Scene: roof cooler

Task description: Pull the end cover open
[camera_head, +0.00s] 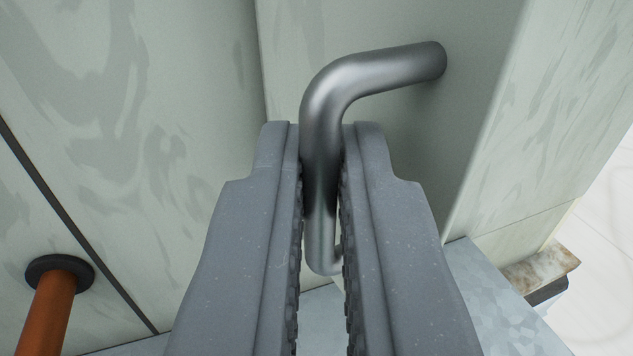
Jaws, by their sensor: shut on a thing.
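My gripper (321,150) is shut on a bent metal handle (385,70), with one grey jaw on each side of its upright bar. The handle's upper end meets a pale grey-green panel, which looks like the end cover (440,130). The handle's lower end shows between the jaws, and its lower mounting is mostly hidden by the right jaw. The end cover's right edge runs down the right of the view. I cannot tell whether the cover stands open or closed.
A pale side panel (130,110) with a dark seam fills the left. An orange-brown pipe (48,315) with a black collar joins it at the lower left. Galvanised metal (500,300) lies below right, beside a rusty block (543,268). Pale floor shows at the far right.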

